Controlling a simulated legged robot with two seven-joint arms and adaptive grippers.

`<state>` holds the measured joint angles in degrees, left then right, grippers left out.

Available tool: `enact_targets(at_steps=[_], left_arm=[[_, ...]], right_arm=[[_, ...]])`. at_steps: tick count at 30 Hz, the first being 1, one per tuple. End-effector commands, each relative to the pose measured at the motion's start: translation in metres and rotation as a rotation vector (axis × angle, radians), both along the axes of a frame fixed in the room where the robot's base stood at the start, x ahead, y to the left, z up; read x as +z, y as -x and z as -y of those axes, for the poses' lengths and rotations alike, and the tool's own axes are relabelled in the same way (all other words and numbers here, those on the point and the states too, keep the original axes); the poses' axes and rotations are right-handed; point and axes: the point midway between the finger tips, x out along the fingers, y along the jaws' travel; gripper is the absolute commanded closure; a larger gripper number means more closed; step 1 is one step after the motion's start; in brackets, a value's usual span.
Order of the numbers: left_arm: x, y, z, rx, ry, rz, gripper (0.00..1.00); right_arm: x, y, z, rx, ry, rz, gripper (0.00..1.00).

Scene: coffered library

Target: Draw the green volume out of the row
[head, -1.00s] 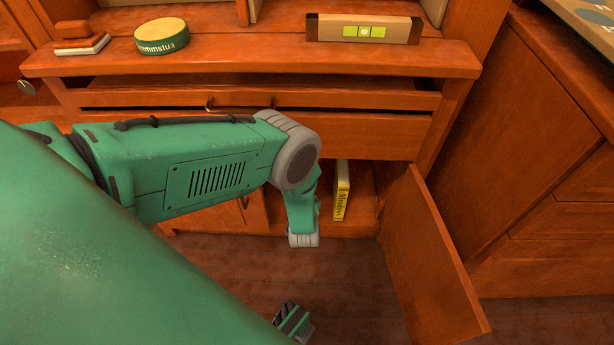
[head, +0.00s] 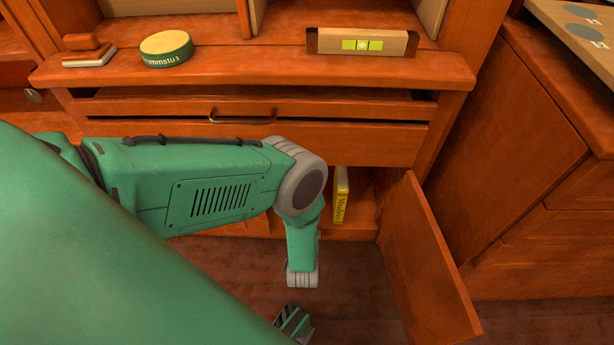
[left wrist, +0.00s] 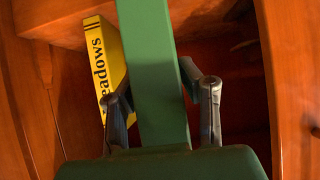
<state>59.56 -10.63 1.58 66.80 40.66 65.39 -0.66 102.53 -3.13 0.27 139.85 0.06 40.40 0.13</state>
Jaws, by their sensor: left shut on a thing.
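The green volume (left wrist: 150,35) stands upright in the middle of the left wrist view, its spine toward me. My left gripper (left wrist: 157,75) is shut on it, with one finger on each side. A yellow book (left wrist: 100,60) with "eadows" readable on its spine stands to its left; it also shows in the head view, inside the low cabinet (head: 340,195). In the head view my left forearm reaches down in front of the cabinet, and it hides the gripper and the green volume.
An open cabinet door (head: 425,260) stands to the right of the opening. A drawer (head: 250,138) and a desk ledge (head: 250,82) lie above it. The ledge holds a round tin (head: 166,48) and a level (head: 361,43). Wooden floor (head: 360,290) is bare in front.

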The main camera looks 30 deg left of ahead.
Motion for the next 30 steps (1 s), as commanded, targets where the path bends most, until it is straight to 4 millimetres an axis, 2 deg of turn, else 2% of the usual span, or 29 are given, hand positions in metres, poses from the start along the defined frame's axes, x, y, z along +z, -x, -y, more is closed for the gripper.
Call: enact_targets(at_steps=[22, 30], left_arm=[[0.001, 0.059, 0.037, -0.002, 0.0, 0.001, 1.0], [0.0, 0.07, 0.043, -0.001, -0.001, 0.0, 1.0]], right_arm=[[0.011, 0.0, 0.0, 0.0, 0.0, 0.0, 0.65], [0.012, 0.0, 0.0, 0.0, 0.0, 0.0, 0.65]])
